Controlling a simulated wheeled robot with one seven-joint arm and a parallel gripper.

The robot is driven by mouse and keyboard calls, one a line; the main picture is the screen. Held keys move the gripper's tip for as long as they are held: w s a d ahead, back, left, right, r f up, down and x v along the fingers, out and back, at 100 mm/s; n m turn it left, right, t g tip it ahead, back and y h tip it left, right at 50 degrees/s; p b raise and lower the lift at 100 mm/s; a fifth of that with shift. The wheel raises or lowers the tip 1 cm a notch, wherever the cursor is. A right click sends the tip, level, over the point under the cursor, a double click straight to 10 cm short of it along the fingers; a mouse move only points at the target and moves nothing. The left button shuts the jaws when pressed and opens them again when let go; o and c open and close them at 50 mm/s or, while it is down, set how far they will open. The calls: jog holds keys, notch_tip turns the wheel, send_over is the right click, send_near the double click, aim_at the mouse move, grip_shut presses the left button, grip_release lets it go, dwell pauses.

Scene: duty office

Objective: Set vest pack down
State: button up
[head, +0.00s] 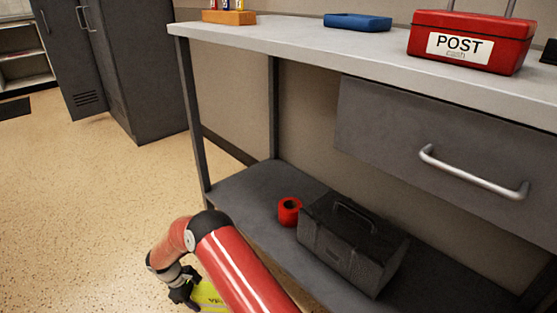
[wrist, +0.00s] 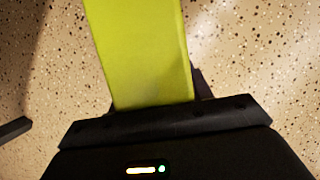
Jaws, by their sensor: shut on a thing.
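The vest pack (wrist: 145,50) is a flat yellow-green pack that fills the upper middle of the wrist view. My gripper (wrist: 155,108) is shut on its near end. In the head view the vest pack (head: 208,296) shows only in part at the bottom, with the rest hidden by my red arm and the picture edge. There my gripper (head: 188,298) is low, in front of the workbench. Speckled floor lies behind the pack in the wrist view; I cannot tell how high the pack is above it.
The workbench's lower shelf (head: 240,192) holds a red tape roll (head: 289,211) and a dark toolbox (head: 352,242); its left end is bare. The benchtop (head: 290,42) carries a red POST box (head: 470,42), a blue tray (head: 357,22) and an orange holder (head: 229,17). The floor (head: 90,190) at left is clear.

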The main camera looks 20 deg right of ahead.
jog(key=shift+w+d, duration=0.15)
jog(key=shift+w, duration=0.2)
jog(key=s+d, duration=0.2)
jog(key=d, duration=0.3)
jog(key=s+d, duration=0.3)
jog(key=d, duration=0.2)
jog(key=s+d, duration=0.3)
jog(key=d, duration=0.2)
jog(key=shift+d, duration=0.25)
jog(key=shift+a+b+x, duration=0.15)
jog(key=shift+x, duration=0.7)
jog(key=shift+a+b+x, duration=0.15)
jog(key=shift+a+x, duration=0.05)
jog(key=shift+x, duration=0.7)
jog(key=shift+w+f, duration=0.15)
jog(key=shift+f, duration=0.1)
jog(key=o, duration=1.1)
